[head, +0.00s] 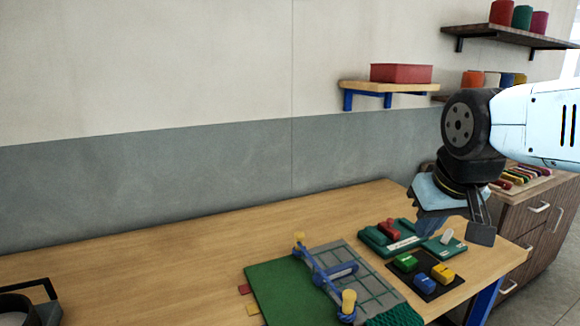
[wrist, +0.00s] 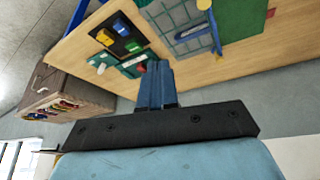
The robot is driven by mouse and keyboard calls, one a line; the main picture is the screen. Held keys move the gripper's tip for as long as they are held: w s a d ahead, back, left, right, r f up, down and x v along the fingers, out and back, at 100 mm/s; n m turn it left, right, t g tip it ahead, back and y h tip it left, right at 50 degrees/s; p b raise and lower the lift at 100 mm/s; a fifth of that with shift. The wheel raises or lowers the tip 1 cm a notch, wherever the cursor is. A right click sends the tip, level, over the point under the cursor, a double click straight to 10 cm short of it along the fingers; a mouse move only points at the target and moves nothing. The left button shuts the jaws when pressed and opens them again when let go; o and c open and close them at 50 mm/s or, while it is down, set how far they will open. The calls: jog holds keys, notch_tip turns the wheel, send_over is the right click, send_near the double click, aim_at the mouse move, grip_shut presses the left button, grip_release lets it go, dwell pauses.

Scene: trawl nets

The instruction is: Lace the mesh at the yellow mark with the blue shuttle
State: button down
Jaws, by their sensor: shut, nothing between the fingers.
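A blue block (head: 421,280) sits in a black tray beside green and yellow blocks, also in the wrist view (wrist: 121,29).
The black tray (head: 428,291) is at the table's right front. A brown cabinet (head: 541,215) stands to the right. The table's left half is mostly clear, with a dark object (head: 28,300) at its near edge.

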jog(key=c, duration=1.8)
grip_release()
jog(key=shift+s+d+r+m+t, duration=0.2)
jog(key=shift+s+d+m+t, duration=0.1)
jog(key=shift+s+m, duration=0.1)
jog(key=shift+o, duration=0.9)
jog(key=shift+w, duration=0.1)
jog(key=o, duration=0.7)
jog(key=w+a+f+n+g, duration=0.2)
jog(key=w+a+f+n, duration=0.1)
jog(key=w+n, duration=0.7)
jog(key=shift+a+f+g+y, duration=0.15)
jog(key=shift+a+g+y, duration=0.15)
jog(key=shift+a+y, duration=0.1)
jog(key=n+g, duration=0.3)
jog(key=n, duration=1)
send_over(337, 268)
notch_tip(337, 268, down, 10)
jog(key=f, duration=0.1)
jog(key=shift+h, duration=0.3)
notch_tip(337, 268, down, 13)
jog(key=shift+s+r, duration=0.1)
jog(key=shift+c, duration=0.4)
grip_shut()
